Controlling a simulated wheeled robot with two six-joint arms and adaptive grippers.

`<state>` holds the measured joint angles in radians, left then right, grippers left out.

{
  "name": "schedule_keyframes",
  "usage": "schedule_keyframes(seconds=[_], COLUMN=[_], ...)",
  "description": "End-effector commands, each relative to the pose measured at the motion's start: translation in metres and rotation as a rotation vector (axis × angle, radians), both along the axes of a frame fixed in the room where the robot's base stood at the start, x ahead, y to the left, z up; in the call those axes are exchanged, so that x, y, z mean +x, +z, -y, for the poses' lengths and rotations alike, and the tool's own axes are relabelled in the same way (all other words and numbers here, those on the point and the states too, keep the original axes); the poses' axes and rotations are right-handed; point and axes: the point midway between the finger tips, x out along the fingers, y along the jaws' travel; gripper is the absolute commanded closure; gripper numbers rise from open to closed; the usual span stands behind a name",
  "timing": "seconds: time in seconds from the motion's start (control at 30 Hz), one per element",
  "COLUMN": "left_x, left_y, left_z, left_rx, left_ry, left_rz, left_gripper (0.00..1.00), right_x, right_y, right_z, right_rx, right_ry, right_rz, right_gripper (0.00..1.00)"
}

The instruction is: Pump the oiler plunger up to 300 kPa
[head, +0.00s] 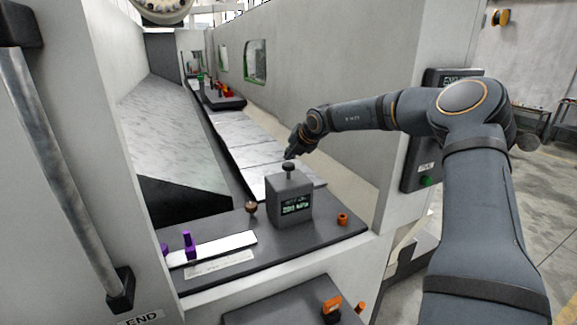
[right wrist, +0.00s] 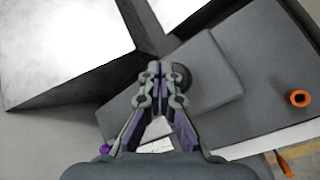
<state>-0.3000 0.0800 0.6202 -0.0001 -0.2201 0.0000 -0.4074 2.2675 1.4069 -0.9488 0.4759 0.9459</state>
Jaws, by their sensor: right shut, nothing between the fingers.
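The oiler is a grey box (head: 290,190) with a small lit green display (head: 296,205) on its front; I cannot read the display text. Its black plunger knob (head: 289,167) stands up on a short stem on top. My right gripper (head: 289,155) is shut and empty, pointing down just above the knob; I cannot tell whether it touches it. In the right wrist view the closed fingertips (right wrist: 154,68) partly cover the dark round knob (right wrist: 183,76) on the grey box top (right wrist: 215,80). My left gripper is not in view.
The oiler stands on a dark shelf (head: 335,234). An orange ring-like part (head: 342,219) is to its right, a brown knob (head: 251,207) to its left, and a purple piece (head: 188,243) farther left. A grey wall panel (head: 400,120) rises at the right.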

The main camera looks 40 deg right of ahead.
Motion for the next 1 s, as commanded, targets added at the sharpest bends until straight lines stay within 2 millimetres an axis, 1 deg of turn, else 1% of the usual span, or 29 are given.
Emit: schedule_keyframes(seconds=[0.8,1.0], left_x=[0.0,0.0], left_y=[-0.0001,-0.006], left_z=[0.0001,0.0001], left_rx=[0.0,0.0], left_ry=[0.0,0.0], left_rz=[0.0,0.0], left_gripper=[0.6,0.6], right_x=[0.0,0.0], right_y=[-0.0002,-0.004], right_z=[0.0,0.0001], right_rx=[0.0,0.0], right_ry=[0.0,0.0], right_rz=[0.0,0.0], right_gripper=[1.0,1.0])
